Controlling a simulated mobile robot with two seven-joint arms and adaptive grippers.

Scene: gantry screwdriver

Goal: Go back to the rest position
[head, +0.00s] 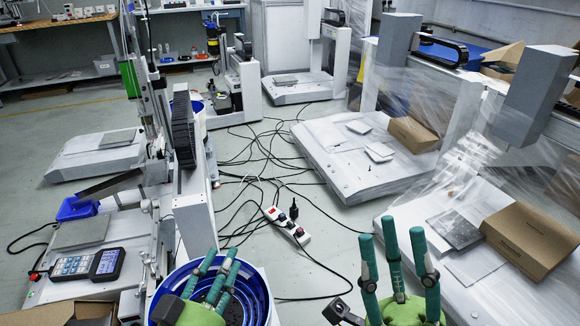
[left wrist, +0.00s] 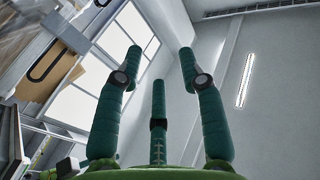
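My left gripper (head: 213,268) is at the bottom centre-left of the head view, fingers pointing up, in front of a round blue bin (head: 258,297). In the left wrist view the left gripper (left wrist: 160,70) has its three green fingers spread, with nothing between them, against the ceiling and windows. My right gripper (head: 391,248) is at the bottom right of the head view. Its three fingers also point up, apart and empty. Both palms are cut off by the frame's lower edge.
A gantry machine (head: 190,200) stands close on the left, with a keypad controller (head: 88,264) beside it. A power strip (head: 287,225) and black cables lie on the floor ahead. Plastic-wrapped gantry machines (head: 365,155) with cardboard boxes (head: 528,238) stand on the right.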

